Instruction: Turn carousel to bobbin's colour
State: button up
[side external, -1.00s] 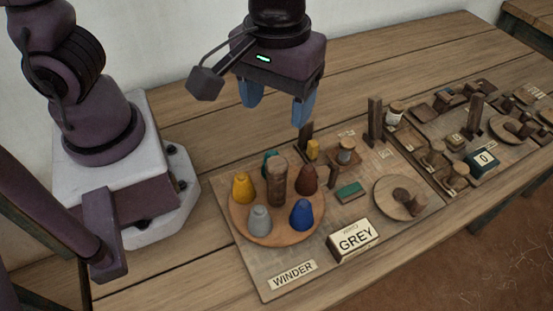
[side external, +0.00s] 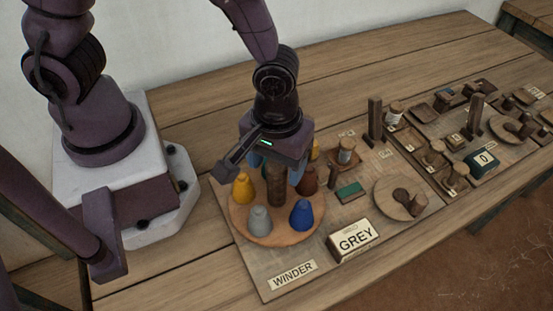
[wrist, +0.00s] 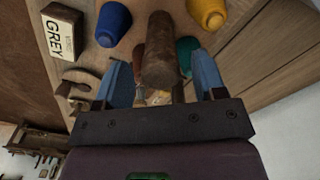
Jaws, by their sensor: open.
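The round wooden carousel (side external: 240,226) carries yellow (side external: 243,187), grey (side external: 259,220), blue (side external: 301,215), dark red (side external: 308,180) and teal cones around a brown centre post (side external: 276,190). The grey cone faces the front left. A sign (side external: 355,240) reads GREY. A small greyish bobbin (side external: 346,150) stands in a wooden holder behind. My gripper (side external: 284,173) is low over the carousel at the post, its fingers partly hidden. In the wrist view, the open blue fingers (wrist: 163,80) lie either side of the post (wrist: 160,50); contact cannot be told.
The board bears a WINDER label (side external: 293,274), a green block (side external: 349,192) and a round wooden disc with a knob (side external: 385,202). A tall post (side external: 375,120) stands behind. More stations with small parts are at the right. The table front left is clear.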

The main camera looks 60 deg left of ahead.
grip_shut()
dwell(0.3)
jog(key=shift+n, duration=0.3)
jog(key=n, duration=0.6)
jog(key=shift+n, duration=0.3)
jog(key=n, duration=0.3)
jog(key=shift+n, duration=1.9)
jog(key=shift+w, duration=0.1)
